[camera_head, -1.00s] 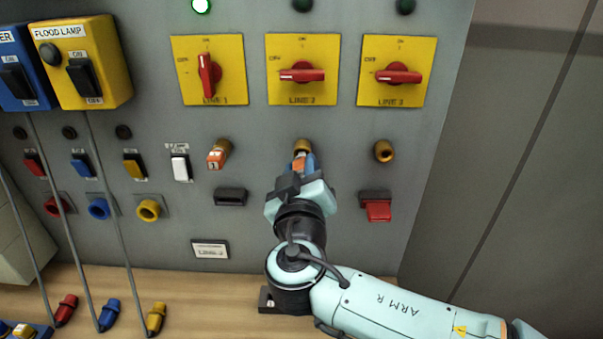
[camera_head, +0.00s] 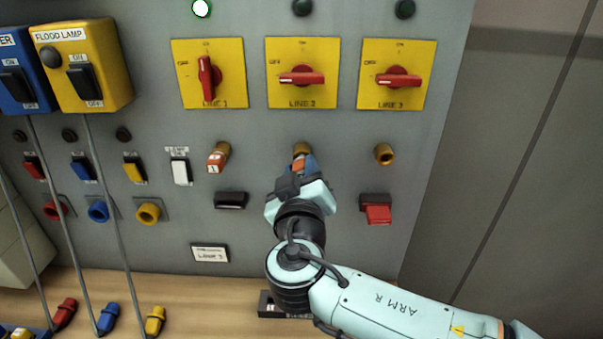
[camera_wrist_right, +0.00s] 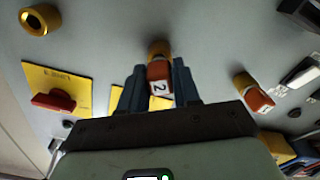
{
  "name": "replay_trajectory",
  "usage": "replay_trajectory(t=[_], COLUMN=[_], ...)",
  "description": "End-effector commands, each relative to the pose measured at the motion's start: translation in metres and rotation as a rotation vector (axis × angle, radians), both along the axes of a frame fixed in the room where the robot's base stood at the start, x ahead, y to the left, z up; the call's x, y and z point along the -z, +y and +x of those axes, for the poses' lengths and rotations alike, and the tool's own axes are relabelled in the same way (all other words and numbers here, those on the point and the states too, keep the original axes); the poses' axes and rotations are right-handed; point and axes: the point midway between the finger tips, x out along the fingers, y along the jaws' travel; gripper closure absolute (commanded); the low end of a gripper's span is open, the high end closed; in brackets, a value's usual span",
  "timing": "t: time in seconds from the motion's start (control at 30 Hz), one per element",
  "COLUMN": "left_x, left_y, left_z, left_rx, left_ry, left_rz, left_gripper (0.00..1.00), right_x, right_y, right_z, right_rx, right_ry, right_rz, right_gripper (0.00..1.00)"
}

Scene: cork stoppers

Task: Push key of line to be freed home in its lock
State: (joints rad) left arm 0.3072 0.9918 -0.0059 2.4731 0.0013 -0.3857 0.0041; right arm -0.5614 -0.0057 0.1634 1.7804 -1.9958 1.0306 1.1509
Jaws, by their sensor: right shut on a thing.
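An orange key with a white tag marked 2 (camera_wrist_right: 159,82) is between the fingers of my right gripper (camera_wrist_right: 158,86), which is shut on it. The key's front end meets the brass lock (camera_head: 301,148) below the LINE 2 switch (camera_head: 301,78); the lock also shows in the right wrist view (camera_wrist_right: 160,47). I cannot tell how deep the key sits. In the head view my right gripper (camera_head: 299,166) hides most of the key. The key marked 1 (camera_head: 216,161) sits in the left lock. The right lock (camera_head: 384,153) is empty. My left gripper is out of view.
A small white sign (camera_head: 210,254) is on the panel; its last character is hard to read. The LINE 1 switch (camera_head: 208,77) is upright, under a lit green lamp (camera_head: 201,8). The LINE 3 switch (camera_head: 398,79) lies level. Colored plugs (camera_head: 109,316) lie on the bench.

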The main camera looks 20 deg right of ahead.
Motion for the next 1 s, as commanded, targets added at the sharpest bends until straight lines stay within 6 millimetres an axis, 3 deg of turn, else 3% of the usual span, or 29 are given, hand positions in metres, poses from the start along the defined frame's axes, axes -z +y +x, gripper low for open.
replay_trajectory(t=[0.9,0.93,1.0], left_x=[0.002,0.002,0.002], left_y=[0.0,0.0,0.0], left_z=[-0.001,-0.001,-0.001], left_rx=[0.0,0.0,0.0], left_ry=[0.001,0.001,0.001], left_rz=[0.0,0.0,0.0], left_gripper=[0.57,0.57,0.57], right_x=[-0.001,-0.001,-0.001], right_y=[-0.004,-0.004,-0.004], right_z=[0.013,0.013,0.013], right_rx=[0.0,0.0,0.0], right_ry=[-0.002,-0.001,-0.001], right_rz=[0.001,0.001,0.001], right_gripper=[0.98,0.59,0.39])
